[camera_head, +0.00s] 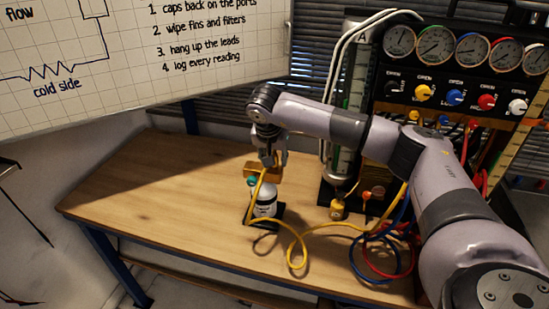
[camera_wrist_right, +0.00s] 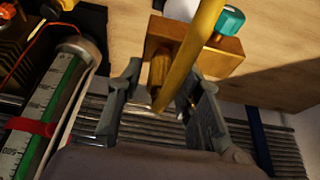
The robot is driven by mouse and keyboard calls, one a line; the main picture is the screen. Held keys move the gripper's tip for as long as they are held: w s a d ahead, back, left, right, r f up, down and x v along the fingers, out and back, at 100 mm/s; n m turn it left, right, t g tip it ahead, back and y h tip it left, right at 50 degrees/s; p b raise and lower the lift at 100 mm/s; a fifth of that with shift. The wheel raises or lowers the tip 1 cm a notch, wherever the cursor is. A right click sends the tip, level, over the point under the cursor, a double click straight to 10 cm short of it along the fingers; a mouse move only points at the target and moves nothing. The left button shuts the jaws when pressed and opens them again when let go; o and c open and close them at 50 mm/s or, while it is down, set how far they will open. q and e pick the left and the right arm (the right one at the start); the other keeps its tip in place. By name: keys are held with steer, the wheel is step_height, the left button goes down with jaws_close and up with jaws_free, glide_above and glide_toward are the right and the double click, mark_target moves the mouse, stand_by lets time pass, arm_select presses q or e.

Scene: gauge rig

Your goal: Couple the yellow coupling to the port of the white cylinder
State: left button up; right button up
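The white cylinder (camera_head: 265,203) stands upright on a dark base on the table, with a brass block (camera_head: 275,173) above it and a teal knob (camera_head: 252,181) beside it. My right gripper (camera_head: 268,160) is just over the block. In the wrist view, the right gripper's fingers (camera_wrist_right: 163,75) stand on either side of a brass fitting (camera_wrist_right: 160,68) at the brass block (camera_wrist_right: 222,60). The yellow hose (camera_wrist_right: 190,50) crosses in front, partly hiding the fitting and right finger. I cannot tell whether the fingers touch the fitting, or whether coupling and port are fully joined. My left gripper is not in view.
The yellow hose (camera_head: 297,245) loops over the table to the gauge rig (camera_head: 440,85) at the right. Blue and red hoses (camera_head: 385,268) lie coiled at the table's right. A glass tube column (camera_head: 345,120) stands behind my right arm. The table's left (camera_head: 150,190) is clear.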

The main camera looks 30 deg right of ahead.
steer(key=o, duration=0.5)
steer(key=shift+r, duration=0.1)
steer(key=v, duration=1.1)
steer(key=shift+s+a+r, duration=0.15)
steer(key=shift+a+r, duration=0.05)
steer(key=shift+r, duration=0.15)
